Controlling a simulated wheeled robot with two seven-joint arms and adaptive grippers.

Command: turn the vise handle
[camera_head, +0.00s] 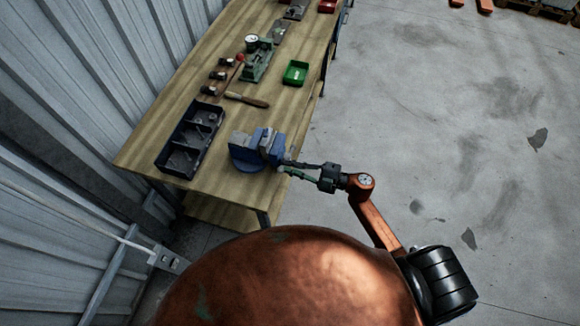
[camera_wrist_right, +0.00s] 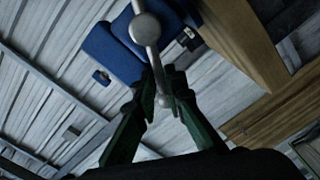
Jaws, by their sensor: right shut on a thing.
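The blue vise (camera_head: 262,148) is mounted at the near right corner of the wooden workbench (camera_head: 215,158). It also shows at the top of the right wrist view (camera_wrist_right: 112,50). The vise handle (camera_wrist_right: 151,52) is a grey metal bar with round ends, passing through a round grey screw head. My right gripper (camera_head: 284,166) reaches the front of the vise from the right. In the right wrist view its two green fingers (camera_wrist_right: 160,90) are closed around the lower part of the handle, near its end. My left gripper is in neither view.
A dark divided tray (camera_head: 191,140) lies left of the vise. Behind are a brush (camera_head: 246,100), a green bin (camera_head: 295,73) and a green machine (camera_head: 259,62). A corrugated metal wall runs along the left. The concrete floor on the right is open.

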